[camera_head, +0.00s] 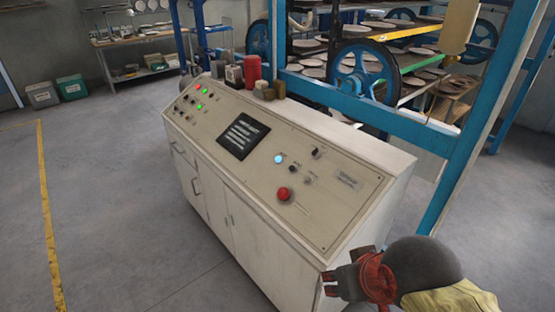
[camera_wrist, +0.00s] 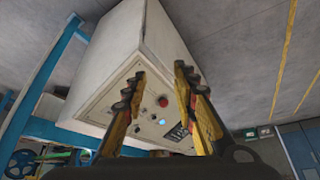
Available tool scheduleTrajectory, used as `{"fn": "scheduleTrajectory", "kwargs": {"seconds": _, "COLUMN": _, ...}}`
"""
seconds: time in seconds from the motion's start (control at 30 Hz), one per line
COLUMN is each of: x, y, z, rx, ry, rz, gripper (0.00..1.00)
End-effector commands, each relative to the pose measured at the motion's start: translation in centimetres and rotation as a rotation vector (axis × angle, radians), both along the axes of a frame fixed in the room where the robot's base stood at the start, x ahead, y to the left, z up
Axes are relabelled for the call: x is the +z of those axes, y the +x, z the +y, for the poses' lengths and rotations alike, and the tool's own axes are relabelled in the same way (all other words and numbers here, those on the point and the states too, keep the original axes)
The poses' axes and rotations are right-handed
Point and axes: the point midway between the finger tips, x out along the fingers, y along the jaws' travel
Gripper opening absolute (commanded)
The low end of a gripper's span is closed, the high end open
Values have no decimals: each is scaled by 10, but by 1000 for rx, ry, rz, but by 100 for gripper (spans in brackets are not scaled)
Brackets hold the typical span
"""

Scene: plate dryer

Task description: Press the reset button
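The control console (camera_head: 262,247) is a cream cabinet with a sloped panel. A lit pale-blue round button (camera_head: 279,159) sits right of the dark screen (camera_head: 241,136). A red mushroom button (camera_head: 284,193) is nearer the front edge. Labels are too small to read, so I cannot tell which button is the reset. My gripper (camera_head: 341,283) is beside the console's near right corner, apart from the buttons. In the wrist view my gripper (camera_wrist: 160,74) is open and empty, its two fingers apart. The red button (camera_wrist: 162,101) shows between them, some distance off.
Red and green lights (camera_head: 200,98) are at the panel's far left. A red cylinder (camera_head: 252,70) and small containers stand on the console top. A blue frame (camera_head: 480,125) with plate racks rises behind. Open floor lies left.

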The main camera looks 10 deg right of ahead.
Motion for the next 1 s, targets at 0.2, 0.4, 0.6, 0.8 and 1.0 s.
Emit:
{"fn": "scheduleTrajectory", "kwargs": {"seconds": 0.2, "x": 0, "y": 0, "z": 0, "rx": 0, "ry": 0, "rz": 0, "gripper": 14}}
{"fn": "scheduleTrajectory", "kwargs": {"seconds": 0.4, "x": 0, "y": 0, "z": 0, "rx": 0, "ry": 0, "rz": 0, "gripper": 3}}
{"fn": "scheduleTrajectory", "kwargs": {"seconds": 0.6, "x": 0, "y": 0, "z": 0, "rx": 0, "ry": 0, "rz": 0, "gripper": 0}}
{"fn": "scheduleTrajectory", "kwargs": {"seconds": 0.8, "x": 0, "y": 0, "z": 0, "rx": 0, "ry": 0, "rz": 0, "gripper": 0}}
{"fn": "scheduleTrajectory", "kwargs": {"seconds": 1.0, "x": 0, "y": 0, "z": 0, "rx": 0, "ry": 0, "rz": 0, "gripper": 0}}
